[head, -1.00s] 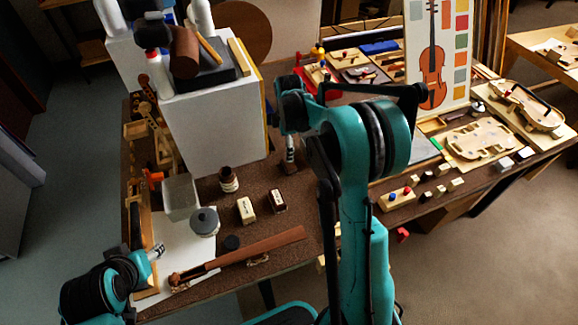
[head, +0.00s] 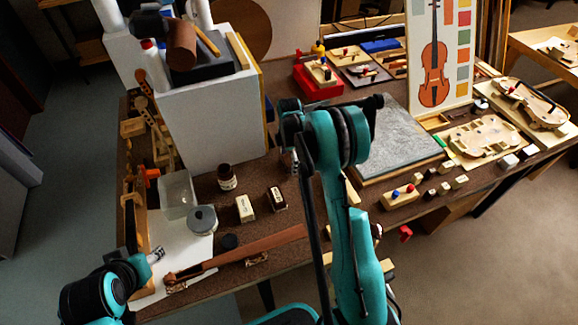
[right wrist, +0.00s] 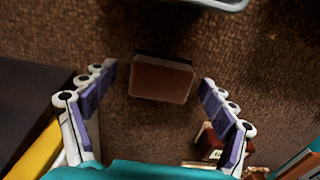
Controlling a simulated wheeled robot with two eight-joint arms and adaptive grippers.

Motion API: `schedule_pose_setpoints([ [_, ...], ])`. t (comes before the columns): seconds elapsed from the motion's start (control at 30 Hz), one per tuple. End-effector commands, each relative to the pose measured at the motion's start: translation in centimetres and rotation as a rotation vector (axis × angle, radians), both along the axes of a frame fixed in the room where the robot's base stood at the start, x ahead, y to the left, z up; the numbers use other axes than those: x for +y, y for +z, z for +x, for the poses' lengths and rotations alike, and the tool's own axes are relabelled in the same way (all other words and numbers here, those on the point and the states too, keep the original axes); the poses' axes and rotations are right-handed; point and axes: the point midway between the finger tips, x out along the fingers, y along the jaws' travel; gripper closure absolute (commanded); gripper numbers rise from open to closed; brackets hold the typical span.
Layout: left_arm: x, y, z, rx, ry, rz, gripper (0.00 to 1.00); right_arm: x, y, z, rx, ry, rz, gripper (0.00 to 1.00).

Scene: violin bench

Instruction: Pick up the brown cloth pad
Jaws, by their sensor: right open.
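The brown pad (right wrist: 162,80), a small block with a darker strip along its top edge, lies on the brown bench in the right wrist view. My right gripper (right wrist: 158,95) is open, with one finger on each side of the pad and a gap on both sides. In the head view the right gripper (head: 289,163) points down at the bench behind the cream and dark blocks; my own arm hides the pad there. My left gripper (head: 156,256) is at the lower left, over the white sheet; its fingers are too small to read.
A dark block (head: 277,198), a cream block (head: 245,208) and a dark bottle (head: 227,177) stand near the right gripper. A tall white box (head: 212,125) rises to the left. A grey slab (head: 408,140) lies to the right, and a violin neck (head: 240,255) in front.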

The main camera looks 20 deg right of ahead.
Motion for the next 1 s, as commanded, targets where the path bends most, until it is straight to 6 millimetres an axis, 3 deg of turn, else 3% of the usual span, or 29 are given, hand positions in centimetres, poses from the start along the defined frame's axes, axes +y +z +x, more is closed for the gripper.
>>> schedule_pose_setpoints([
  [0.2, 0.0, 0.1, 0.0, 0.000, 0.000, 0.000, 0.49, 0.0, 0.0, 0.0, 0.000, 0.000, 0.000, 0.18],
  [0.4, 0.0, 0.1, 0.0, 0.000, 0.000, 0.000, 0.49, 0.0, 0.0, 0.0, 0.000, 0.000, 0.000, 0.68],
  [0.5, 0.0, 0.1, 0.0, 0.000, 0.000, 0.000, 0.49, 0.0, 0.0, 0.0, 0.000, -0.001, 0.000, 0.72],
  [0.77, 0.0, 0.1, 0.0, 0.000, 0.000, 0.000, 0.49, 0.0, 0.1, 0.0, 0.000, -0.001, 0.000, 0.72],
  [1.0, 0.0, 1.3, 0.0, 0.000, 0.000, 0.000, 0.49, 0.0, 2.5, 0.0, 0.000, -0.001, 0.000, 0.72],
])
